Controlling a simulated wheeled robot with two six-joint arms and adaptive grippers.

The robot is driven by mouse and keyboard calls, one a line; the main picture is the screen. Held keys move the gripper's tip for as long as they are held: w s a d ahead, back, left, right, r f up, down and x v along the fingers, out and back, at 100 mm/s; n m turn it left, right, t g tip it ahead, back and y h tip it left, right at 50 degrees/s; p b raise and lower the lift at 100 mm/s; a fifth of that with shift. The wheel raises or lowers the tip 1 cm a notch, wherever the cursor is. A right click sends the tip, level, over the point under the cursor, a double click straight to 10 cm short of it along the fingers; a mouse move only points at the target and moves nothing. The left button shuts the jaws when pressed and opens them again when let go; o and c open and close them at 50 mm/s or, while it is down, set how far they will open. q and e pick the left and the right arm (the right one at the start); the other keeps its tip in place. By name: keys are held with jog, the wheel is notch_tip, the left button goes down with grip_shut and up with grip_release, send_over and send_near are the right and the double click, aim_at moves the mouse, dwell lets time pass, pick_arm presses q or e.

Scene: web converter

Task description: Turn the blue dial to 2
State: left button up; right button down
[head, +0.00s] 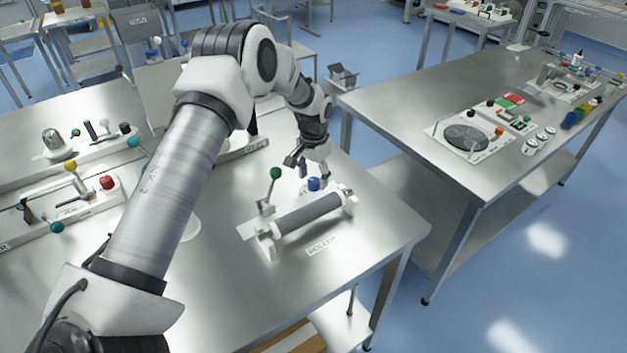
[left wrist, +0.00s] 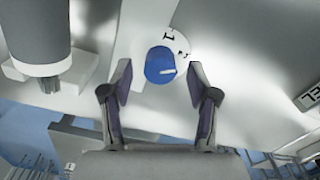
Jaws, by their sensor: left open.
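The blue dial (head: 314,184) stands at the back end of the roller unit on the near steel table. It also shows from above in the left wrist view (left wrist: 159,66), with a white plate beside it bearing a "1" and a second mark that is only partly legible. A pale line runs across the dial's top. My left gripper (head: 312,174) is open, its fingertips (left wrist: 160,78) on either side of the dial with a gap to each. I cannot tell the exact height of the fingers over it. My right gripper is not in view.
The grey roller (head: 308,213) lies in front of the dial, and a green-knobbed lever (head: 275,174) stands to its left. Other control panels with a yellow knob (head: 71,166) and red knob (head: 107,182) are further left. A second table (head: 400,105) stands right.

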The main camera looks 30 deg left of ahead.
aim_at(313, 180)
pick_arm(q)
notch_tip(313, 180, up, 10)
jog(key=shift+r, duration=0.15)
dwell(0.4)
